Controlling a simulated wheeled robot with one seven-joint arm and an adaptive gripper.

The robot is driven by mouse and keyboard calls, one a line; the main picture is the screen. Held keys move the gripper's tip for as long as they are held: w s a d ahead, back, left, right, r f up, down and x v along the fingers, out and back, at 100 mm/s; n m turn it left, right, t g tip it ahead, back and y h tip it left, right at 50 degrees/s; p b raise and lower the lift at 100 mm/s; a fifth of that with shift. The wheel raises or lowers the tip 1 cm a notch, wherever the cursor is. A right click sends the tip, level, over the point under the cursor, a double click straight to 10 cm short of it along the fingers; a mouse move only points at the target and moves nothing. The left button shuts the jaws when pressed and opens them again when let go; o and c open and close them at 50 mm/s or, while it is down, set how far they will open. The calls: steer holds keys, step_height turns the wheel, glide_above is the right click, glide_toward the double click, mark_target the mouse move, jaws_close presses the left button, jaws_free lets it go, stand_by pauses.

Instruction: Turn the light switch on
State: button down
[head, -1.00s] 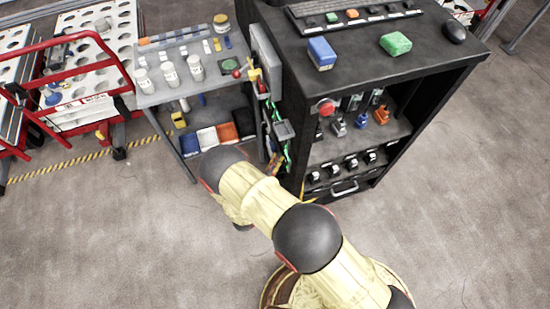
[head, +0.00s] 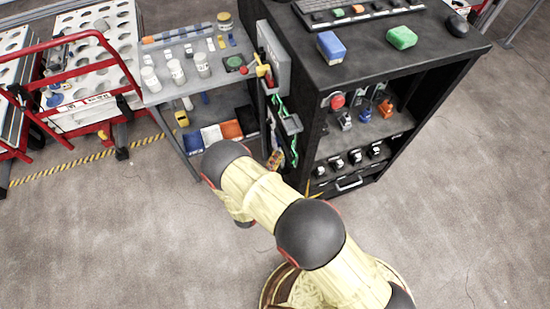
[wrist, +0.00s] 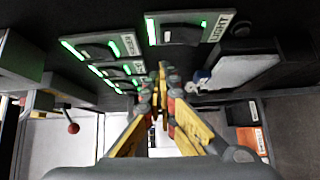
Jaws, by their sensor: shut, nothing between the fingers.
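The light switch (wrist: 185,29) is a panel labelled LIGHT at the top of the wrist view, with a dark rocker between green lit strips and a small white patch below. My gripper (wrist: 160,80) is in the middle of the wrist view. Its yellow and red fingers come together just below the LIGHT panel in the picture, and nothing shows between them. I cannot tell whether the tips touch a panel. In the head view my arm shows, but I cannot make out the gripper or the switch labels.
Another labelled switch panel (wrist: 103,48) with green strips sits left of the LIGHT panel, with more below it. A red-knobbed lever (wrist: 72,128) is at the left. In the head view a black cabinet (head: 390,75) stands beside a grey trolley (head: 165,95); the floor in front is clear.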

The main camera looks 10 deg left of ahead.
steer(key=p+v, duration=0.2)
steer(key=v, duration=0.8)
steer(key=shift+s+a, duration=0.15)
